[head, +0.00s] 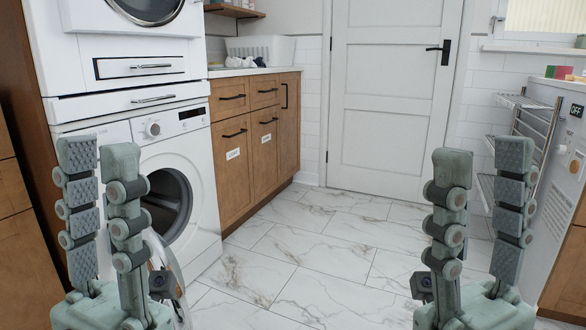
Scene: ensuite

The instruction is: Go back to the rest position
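My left gripper (101,165) stands at the lower left with its fingers pointing up. Its two fingers are apart with nothing between them. My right gripper (482,180) stands at the lower right, also pointing up, with its fingers wide apart and empty. Both are clear of the furniture in the picture, though the left one overlaps the washing machine (205,190) in view.
The washer's round door looks open, partly hidden behind my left gripper. A wooden cabinet (235,190) with a basket (262,48) on top is beyond it. A white door (390,90) closes the back. A rack (510,130) stands right. The marble floor (310,255) is clear.

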